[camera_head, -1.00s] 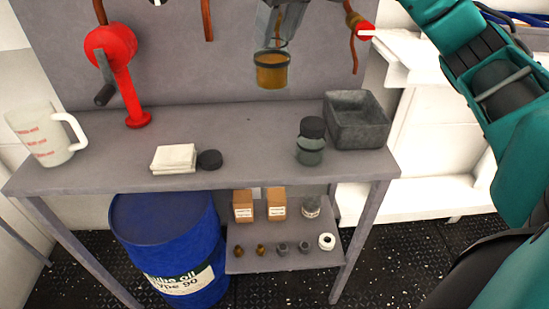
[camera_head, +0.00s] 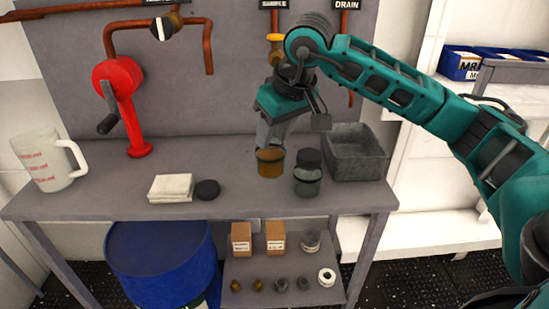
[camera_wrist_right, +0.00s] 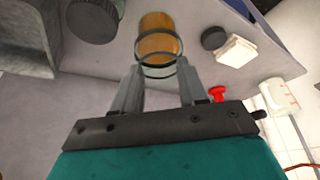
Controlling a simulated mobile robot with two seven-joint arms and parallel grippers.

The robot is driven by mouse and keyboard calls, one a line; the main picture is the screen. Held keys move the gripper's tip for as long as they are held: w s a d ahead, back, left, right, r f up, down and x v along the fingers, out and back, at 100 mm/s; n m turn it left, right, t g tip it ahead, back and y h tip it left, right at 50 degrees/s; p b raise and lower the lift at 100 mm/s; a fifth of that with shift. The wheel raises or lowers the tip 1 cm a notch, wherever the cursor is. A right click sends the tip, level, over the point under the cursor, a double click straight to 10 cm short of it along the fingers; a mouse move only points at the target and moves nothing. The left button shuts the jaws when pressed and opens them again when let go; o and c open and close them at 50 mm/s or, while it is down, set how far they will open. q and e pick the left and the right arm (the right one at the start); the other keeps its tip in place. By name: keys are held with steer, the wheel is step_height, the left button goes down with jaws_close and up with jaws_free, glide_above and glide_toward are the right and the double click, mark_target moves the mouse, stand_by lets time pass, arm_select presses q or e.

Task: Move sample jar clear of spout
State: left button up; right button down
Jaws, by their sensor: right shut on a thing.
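The sample jar (camera_head: 270,163), a clear jar with amber liquid and a dark rim, is in my right gripper (camera_head: 272,143), low over the bench in the head view. Whether its base touches the bench I cannot tell. In the right wrist view the jar (camera_wrist_right: 157,42) sits between the fingertips of the shut gripper (camera_wrist_right: 160,72). The amber-ended sample spout (camera_head: 276,47) is on the back panel under the SAMPLE label, partly hidden by my right arm. The jar is below it and apart from it. My left gripper is not in view.
A dark-lidded jar (camera_head: 308,180) stands close right of the sample jar. Beyond it is a grey bin (camera_head: 372,165). A black lid (camera_head: 207,189), folded cloth (camera_head: 171,188), red hand pump (camera_head: 124,105) and jug (camera_head: 42,162) are left. Bench (camera_head: 235,155) between lid and jar is clear.

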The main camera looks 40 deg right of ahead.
mark_target(278, 147)
step_height(278, 147, down, 5)
steer(key=shift+r+b, duration=0.15)
steer(key=shift+b, duration=0.2)
steer(key=shift+f, duration=0.2)
steer(key=shift+f, duration=0.2)
steer(key=c, duration=0.6)
jaws_free()
steer(key=shift+r, duration=0.1)
